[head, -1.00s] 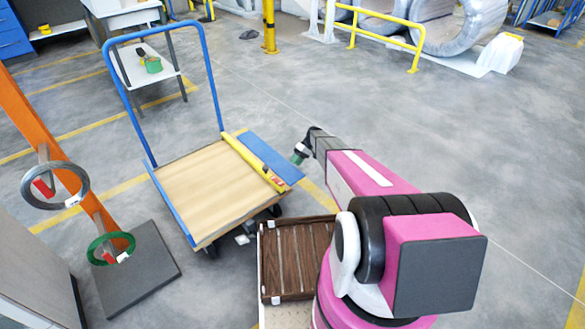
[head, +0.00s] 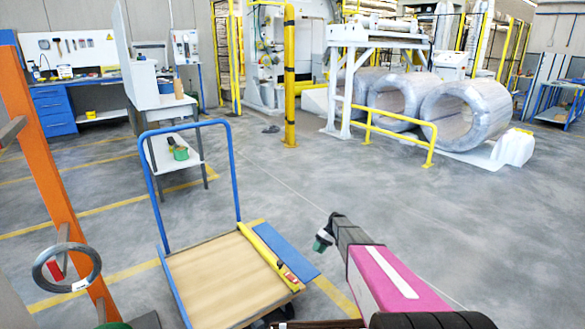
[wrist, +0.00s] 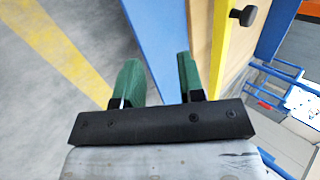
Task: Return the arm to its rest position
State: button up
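My gripper (head: 322,241) is at the end of my pink and black arm, just right of the cart's far right corner. In the wrist view its two green fingers (wrist: 158,82) stand apart with nothing between them.
A cart (head: 215,277) with a blue handle stands close left of my gripper, with a yellow bar (head: 268,254) along its deck. An orange post (head: 55,170) holds a grey ring (head: 40,272). Wrapped coils (head: 462,112) stand behind a yellow rail. Floor to the right is clear.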

jog(key=s+r+m+t+h, duration=0.1)
jog(key=s+r+m+h, duration=0.1)
jog(key=s+r, duration=0.6)
jog(key=s+d+r+m+t+h, duration=0.1)
jog(key=s+r+m+t+h, duration=0.1)
jog(key=s+r, duration=0.6)
jog(key=s+d+r+m+t+h, duration=0.1)
jog(key=s+r, duration=0.7)
jog(key=s, duration=1)
jog(key=shift+m+t+h, duration=0.5)
jog(key=shift+m+h, duration=0.1)
jog(key=shift+h, duration=0.3)
